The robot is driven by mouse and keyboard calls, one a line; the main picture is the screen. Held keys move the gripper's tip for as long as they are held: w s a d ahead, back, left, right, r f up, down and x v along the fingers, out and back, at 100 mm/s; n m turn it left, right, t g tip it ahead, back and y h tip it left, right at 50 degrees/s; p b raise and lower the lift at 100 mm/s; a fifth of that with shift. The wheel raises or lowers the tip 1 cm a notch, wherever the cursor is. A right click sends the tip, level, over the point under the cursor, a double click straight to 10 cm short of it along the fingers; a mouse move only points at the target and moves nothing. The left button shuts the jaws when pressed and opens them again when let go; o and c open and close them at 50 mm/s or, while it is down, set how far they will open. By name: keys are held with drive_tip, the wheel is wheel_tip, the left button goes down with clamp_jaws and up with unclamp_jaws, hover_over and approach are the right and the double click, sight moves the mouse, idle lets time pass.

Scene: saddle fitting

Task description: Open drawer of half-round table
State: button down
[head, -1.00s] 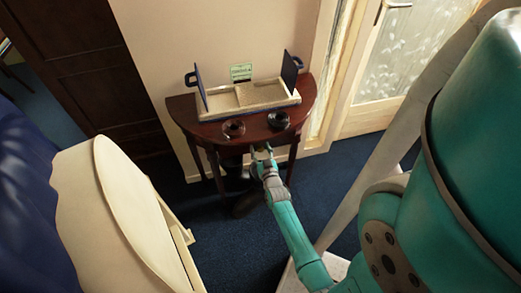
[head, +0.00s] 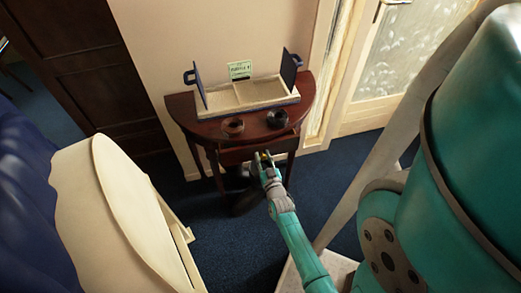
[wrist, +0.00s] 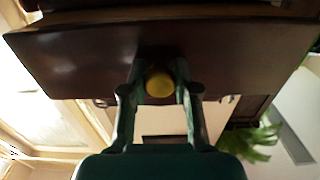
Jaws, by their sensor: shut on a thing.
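The half-round table (head: 183,110) is dark reddish wood and stands against the wall in the head view. Its drawer (head: 238,155) shows as a dark front below the tabletop's front edge, standing out a little. In the wrist view the drawer front (wrist: 85,55) spans the upper part of the picture. A round yellow knob (wrist: 160,85) sits at its middle. My gripper (head: 264,156) is at the drawer front. In the wrist view the two fingers of my gripper (wrist: 160,88) are shut on the knob from both sides. The drawer's inside is hidden.
A cream furniture piece (head: 105,215) stands at left. Blue carpet (head: 240,245) lies clear before the table.

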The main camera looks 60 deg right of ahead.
drive_tip(key=v, duration=1.5)
drive_tip(key=c, duration=0.9)
unclamp_jaws()
drive_tip(key=shift+o, duration=0.2)
drive_tip(key=v, duration=0.7)
drive_tip(key=shift+s, duration=0.15)
drive_tip(key=shift+a, duration=0.2)
drive_tip(key=s+a+r+n+t+y, duration=0.1)
drive_tip(key=s+a+r+n+y, duration=0.2)
drive_tip(key=a+r, duration=0.7)
drive_tip(key=s+a+r+n+t+y, duration=0.2)
drive_tip(key=s+a+r+n+y, duration=0.1)
drive_tip(key=a+r+n+y, duration=0.4)
drive_tip(key=a+r+y, duration=0.3)
drive_tip(key=shift+s+r+y, duration=0.35)
drive_tip(key=shift+y, duration=0.05)
